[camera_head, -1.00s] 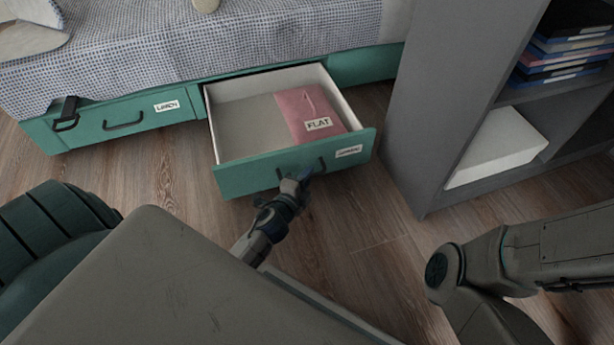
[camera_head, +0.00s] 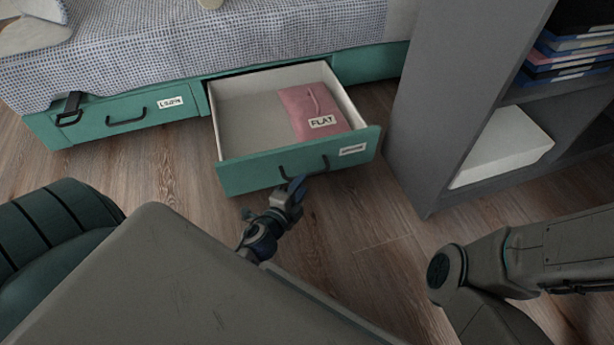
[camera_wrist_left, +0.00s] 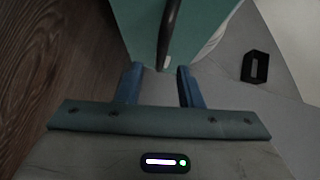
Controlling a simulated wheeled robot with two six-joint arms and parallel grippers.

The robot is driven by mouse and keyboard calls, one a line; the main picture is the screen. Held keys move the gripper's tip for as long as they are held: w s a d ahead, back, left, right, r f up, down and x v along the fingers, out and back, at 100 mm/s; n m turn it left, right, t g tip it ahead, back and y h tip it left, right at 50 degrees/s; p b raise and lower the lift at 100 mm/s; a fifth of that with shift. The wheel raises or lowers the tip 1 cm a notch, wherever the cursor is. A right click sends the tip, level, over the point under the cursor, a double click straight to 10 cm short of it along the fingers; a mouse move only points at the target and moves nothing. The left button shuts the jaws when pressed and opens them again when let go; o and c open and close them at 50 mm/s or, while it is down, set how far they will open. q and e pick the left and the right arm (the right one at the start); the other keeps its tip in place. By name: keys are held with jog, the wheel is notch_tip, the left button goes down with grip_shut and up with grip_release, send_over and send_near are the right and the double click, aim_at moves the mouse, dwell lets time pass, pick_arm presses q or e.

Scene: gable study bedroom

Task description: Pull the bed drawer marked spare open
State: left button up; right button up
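The green bed drawer (camera_head: 250,172) stands pulled out from under the bed, its box open to view. Its front has a dark bar handle (camera_head: 303,170) and a white label (camera_head: 353,150) too blurred to read. A pink folded packet (camera_head: 300,108) tagged FLAT lies inside at the right. My left gripper (camera_head: 295,184) is just in front of the handle. In the left wrist view its two blue fingers (camera_wrist_left: 160,84) are apart, with the handle (camera_wrist_left: 170,32) just beyond the tips and nothing held. My right gripper is out of view.
A shut green drawer (camera_head: 150,112) with a handle and label is to the left. A grey shelf unit (camera_head: 440,110) with folders and a white box (camera_head: 500,147) stands close on the right. Wood floor (camera_head: 370,215) is clear between drawer and shelf.

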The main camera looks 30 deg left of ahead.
pick_arm(q)
jog(key=s, duration=0.3)
jog(key=s+b, duration=0.1)
jog(key=shift+s+d+r, duration=0.15)
jog(key=shift+s+r, duration=0.2)
